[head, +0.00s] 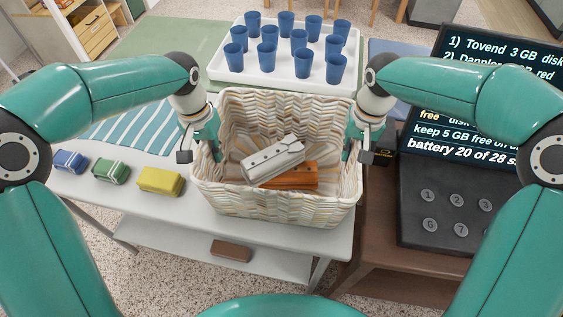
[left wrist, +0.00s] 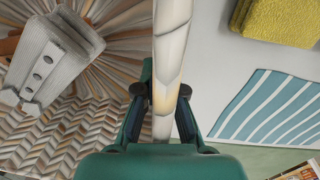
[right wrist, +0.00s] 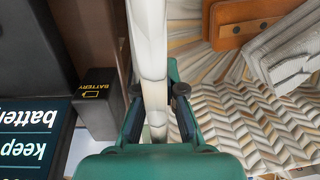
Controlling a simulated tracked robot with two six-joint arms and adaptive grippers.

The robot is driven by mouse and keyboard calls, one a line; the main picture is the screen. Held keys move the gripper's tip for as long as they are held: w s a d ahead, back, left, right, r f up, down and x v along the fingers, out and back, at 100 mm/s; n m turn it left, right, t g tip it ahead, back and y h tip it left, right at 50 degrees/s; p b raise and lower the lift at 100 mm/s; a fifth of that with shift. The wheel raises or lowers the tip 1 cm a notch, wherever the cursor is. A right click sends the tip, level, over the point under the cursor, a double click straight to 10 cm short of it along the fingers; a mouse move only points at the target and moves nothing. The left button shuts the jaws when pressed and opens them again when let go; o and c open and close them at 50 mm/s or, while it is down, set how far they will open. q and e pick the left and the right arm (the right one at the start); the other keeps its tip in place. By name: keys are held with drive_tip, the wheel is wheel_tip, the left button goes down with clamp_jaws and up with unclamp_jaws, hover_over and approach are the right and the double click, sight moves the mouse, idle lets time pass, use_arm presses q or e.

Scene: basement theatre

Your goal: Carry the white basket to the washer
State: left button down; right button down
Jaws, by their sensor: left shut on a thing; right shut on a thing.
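The white basket (head: 285,205) is woven and sits in front of me at the right end of a pale table, its inside open to view. In it lie a whitish-grey block with dark dots (head: 272,158) and an orange-brown piece (head: 290,177). My left gripper (head: 208,150) is shut on the basket's left rim; the rim stands between its fingers in the left wrist view (left wrist: 165,80). My right gripper (head: 352,150) is shut on the right rim, which shows between its fingers in the right wrist view (right wrist: 152,80). I see no washer.
Blue, green and yellow folded bundles (head: 160,181) lie left of the basket, by a striped cloth (head: 130,125). A white tray (head: 340,90) of several blue cups stands behind. A dark panel with numbered buttons (head: 455,210) and a screen (head: 470,110) are at right.

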use_arm(q)
drive_tip(key=shift+r, duration=0.1)
use_arm(e)
drive_tip(key=shift+r, duration=0.1)
